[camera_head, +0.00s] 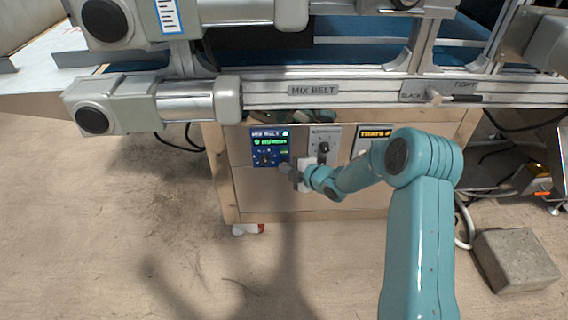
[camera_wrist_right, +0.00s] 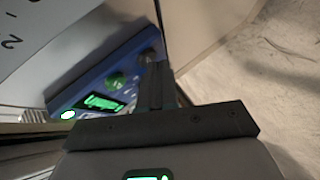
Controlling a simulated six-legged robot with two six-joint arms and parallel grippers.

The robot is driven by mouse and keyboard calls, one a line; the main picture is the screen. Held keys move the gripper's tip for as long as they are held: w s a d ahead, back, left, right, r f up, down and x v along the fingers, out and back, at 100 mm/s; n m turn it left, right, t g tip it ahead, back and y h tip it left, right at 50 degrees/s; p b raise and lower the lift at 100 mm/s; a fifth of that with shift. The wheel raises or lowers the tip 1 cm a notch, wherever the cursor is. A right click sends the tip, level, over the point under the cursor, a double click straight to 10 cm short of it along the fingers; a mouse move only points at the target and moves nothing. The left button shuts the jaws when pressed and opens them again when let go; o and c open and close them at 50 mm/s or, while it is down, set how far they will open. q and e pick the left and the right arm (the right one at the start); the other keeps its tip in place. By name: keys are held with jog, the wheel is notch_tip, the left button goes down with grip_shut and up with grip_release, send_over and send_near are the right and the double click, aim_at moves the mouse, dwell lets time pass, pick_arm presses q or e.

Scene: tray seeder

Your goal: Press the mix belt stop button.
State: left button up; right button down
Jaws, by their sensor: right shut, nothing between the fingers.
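The blue control panel (camera_head: 257,133) with a lit green display sits on the wooden cabinet front below the "MIX BELT" label. My right gripper (camera_head: 285,169) is at the panel's lower right corner, with its arm coming in from the right. In the right wrist view the shut, empty fingers (camera_wrist_right: 154,68) reach to the end of the blue panel (camera_wrist_right: 88,75). A round green button (camera_wrist_right: 115,80) shows beside the fingers. A greyish round part (camera_wrist_right: 148,54) is just behind the fingertips; I cannot tell whether they touch it. The stop button's label is not readable. My left gripper is not in view.
A grey panel with a dark knob (camera_head: 323,148) and a black-and-yellow sign (camera_head: 374,134) are right of the blue panel. The conveyor frame (camera_head: 270,98) with its motors overhangs the cabinet. A concrete block (camera_head: 514,261) lies on the floor at right.

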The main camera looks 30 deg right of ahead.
dwell(0.6)
jog(key=shift+s+a+b, duration=0.25)
jog(key=shift+s+b, duration=0.15)
jog(key=shift+b, duration=0.1)
jog(key=s+a+b, duration=0.3)
jog(key=s, duration=0.2)
dwell(0.3)
dwell(0.6)
